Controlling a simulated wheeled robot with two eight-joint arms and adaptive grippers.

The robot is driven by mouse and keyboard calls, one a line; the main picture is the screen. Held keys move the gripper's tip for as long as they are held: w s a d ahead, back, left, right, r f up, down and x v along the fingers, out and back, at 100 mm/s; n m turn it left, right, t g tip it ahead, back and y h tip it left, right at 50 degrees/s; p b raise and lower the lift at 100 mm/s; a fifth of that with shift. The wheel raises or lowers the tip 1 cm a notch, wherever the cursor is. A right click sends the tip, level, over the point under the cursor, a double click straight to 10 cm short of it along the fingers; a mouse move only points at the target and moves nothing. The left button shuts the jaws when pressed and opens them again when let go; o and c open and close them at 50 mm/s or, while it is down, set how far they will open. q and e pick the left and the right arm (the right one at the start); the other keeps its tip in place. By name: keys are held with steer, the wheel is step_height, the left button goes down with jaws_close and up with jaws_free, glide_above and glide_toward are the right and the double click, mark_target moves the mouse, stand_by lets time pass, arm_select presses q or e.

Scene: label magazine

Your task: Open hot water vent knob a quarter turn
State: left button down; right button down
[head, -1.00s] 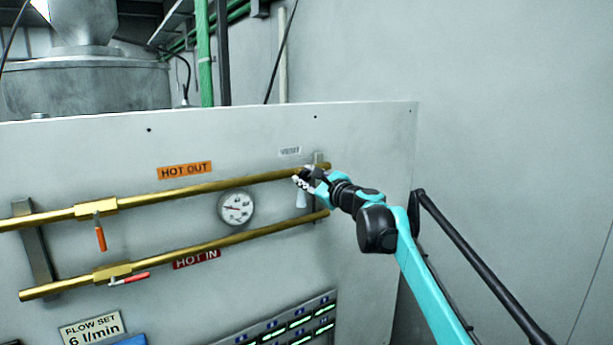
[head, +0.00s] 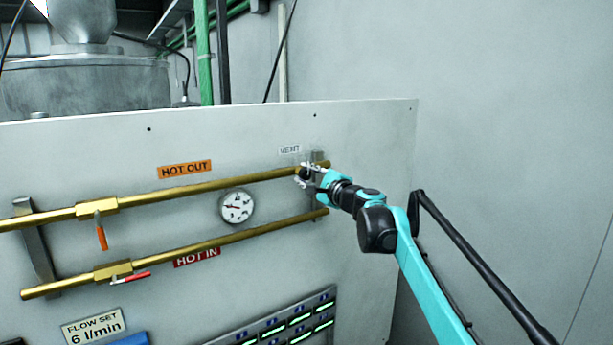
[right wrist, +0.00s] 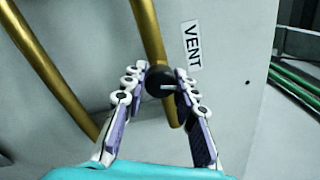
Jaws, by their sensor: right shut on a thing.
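The vent knob (right wrist: 160,82) is a small black round knob with a light pin, on the upper brass pipe beside the VENT label (right wrist: 192,45). My right gripper (right wrist: 161,84) has its fingertips on both sides of the knob and is shut on it. In the head view my right gripper (head: 303,176) is at the right end of the upper pipe, below the VENT label (head: 290,150), and mostly hides the knob. My left gripper is not in view.
The HOT OUT pipe (head: 215,186) and HOT IN pipe (head: 240,238) run across the white panel (head: 370,140). A round gauge (head: 237,206) sits between them. Orange (head: 101,236) and red (head: 134,277) valve handles are at the left. The wall at right is bare.

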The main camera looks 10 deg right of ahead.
steer(key=c, duration=1.2)
jaws_free()
steer(key=v, duration=1.2)
steer(key=shift+f, duration=0.1)
